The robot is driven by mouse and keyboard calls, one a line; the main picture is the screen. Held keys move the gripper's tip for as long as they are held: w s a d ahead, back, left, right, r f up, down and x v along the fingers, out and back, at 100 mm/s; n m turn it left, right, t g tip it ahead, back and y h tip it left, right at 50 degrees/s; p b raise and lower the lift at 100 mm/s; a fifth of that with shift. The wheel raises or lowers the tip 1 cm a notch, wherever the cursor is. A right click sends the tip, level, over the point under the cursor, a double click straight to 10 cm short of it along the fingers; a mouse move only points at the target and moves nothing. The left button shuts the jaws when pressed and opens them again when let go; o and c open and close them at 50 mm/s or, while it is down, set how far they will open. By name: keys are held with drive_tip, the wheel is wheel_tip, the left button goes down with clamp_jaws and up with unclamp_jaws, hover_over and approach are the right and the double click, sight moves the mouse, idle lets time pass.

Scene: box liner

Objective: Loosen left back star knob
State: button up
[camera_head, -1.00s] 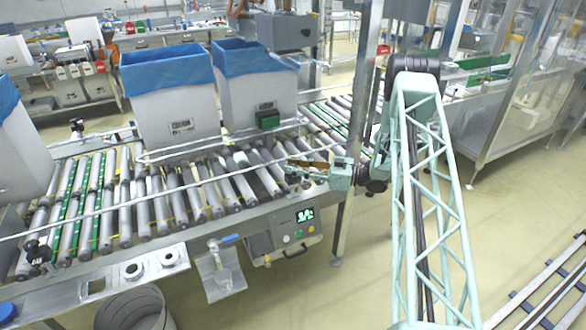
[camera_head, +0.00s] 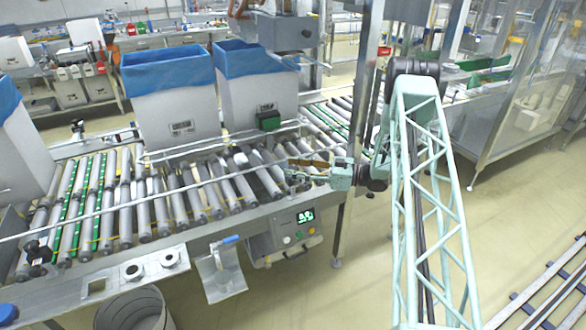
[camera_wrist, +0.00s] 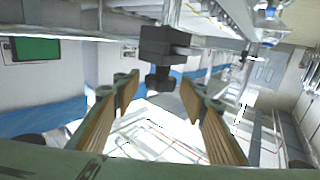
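In the wrist view, a dark knob-like clamp part (camera_wrist: 158,80) hangs on a metal rod, near the upper middle. I cannot tell from its shape whether it is the left back star knob. My gripper (camera_wrist: 163,98) is open, its two brown-padded fingers on either side of the picture. The dark part shows between and just beyond the fingertips, apart from both. In the head view, my gripper (camera_head: 292,169) is over the right part of the roller conveyor, in front of the lined boxes. The knob cannot be made out there.
Boxes with blue liners (camera_head: 170,95) (camera_head: 257,88) stand on the roller conveyor (camera_head: 150,200). A guide rail (camera_head: 130,205) runs along its near side. A metal post (camera_head: 352,130) stands close to my wrist. A control panel (camera_head: 300,228) is below.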

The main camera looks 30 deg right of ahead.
drive_tip(key=v, duration=1.2)
idle(0.3)
drive_tip(key=shift+r, duration=0.1)
idle(0.3)
